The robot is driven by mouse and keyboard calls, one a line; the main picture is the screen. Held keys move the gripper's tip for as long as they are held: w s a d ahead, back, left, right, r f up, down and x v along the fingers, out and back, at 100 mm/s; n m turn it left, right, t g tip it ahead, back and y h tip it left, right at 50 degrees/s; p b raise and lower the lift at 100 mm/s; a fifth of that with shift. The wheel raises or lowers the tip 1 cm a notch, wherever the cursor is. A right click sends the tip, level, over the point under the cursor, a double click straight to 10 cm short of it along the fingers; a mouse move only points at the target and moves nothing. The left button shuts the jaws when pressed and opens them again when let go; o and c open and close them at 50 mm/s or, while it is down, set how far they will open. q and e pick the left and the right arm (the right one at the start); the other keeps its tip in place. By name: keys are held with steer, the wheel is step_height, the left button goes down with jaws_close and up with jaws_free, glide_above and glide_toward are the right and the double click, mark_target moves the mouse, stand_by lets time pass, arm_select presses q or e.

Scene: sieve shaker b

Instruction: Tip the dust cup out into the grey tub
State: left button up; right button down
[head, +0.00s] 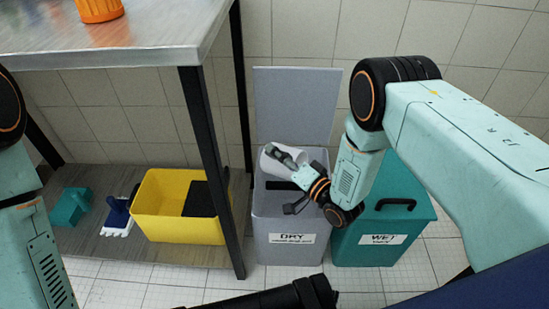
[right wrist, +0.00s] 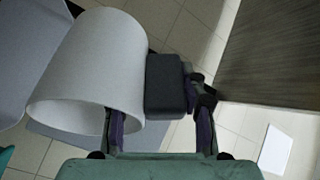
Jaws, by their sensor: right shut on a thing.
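The dust cup is a light grey-white cylinder (head: 266,163) in the head view, over the open grey tub (head: 262,222) marked DRY. In the right wrist view the cup (right wrist: 90,70) looks tilted, with its open rim at the lower left; whether anything is inside or falling out cannot be seen. The tub's lid (head: 295,105) stands up open behind. My left gripper is out of view; only part of that arm shows at the left.
A closed teal WET bin (head: 375,240) stands right of the grey tub. Left is a metal table (head: 150,38) with an orange object (head: 98,9). Its black leg (head: 212,170) is near the tub. The lower shelf holds a yellow bin (head: 165,225), a brush (head: 117,216) and a teal item (head: 70,206).

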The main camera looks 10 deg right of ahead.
mark_target(291, 156)
steer(key=s+t, duration=0.1)
steer(key=d+r+m+t+y, duration=0.1)
steer(key=s+d+t, duration=0.1)
steer(key=shift+s+d+r+t, duration=0.2)
steer(key=shift+s+t, duration=0.1)
steer(key=shift+t, duration=0.1)
steer(key=s+m+t+p, duration=0.1)
steer(key=p, duration=0.1)
steer(key=shift+d+r+y+p, duration=0.3)
steer(key=shift+d+r, duration=0.05)
steer(key=shift+d+f+t+p, duration=0.15)
steer(key=shift+t+p, duration=0.25)
steer(key=shift+p, duration=0.65)
steer(key=shift+s+d+m+p, duration=0.2)
steer(key=shift+m+p, duration=0.1)
steer(key=shift+p, duration=0.45)
steer(key=shift+s+d+m+t, duration=0.25)
steer(key=shift+s+m+t, duration=0.05)
steer(key=shift+t, duration=0.4)
stand_by(2.3)
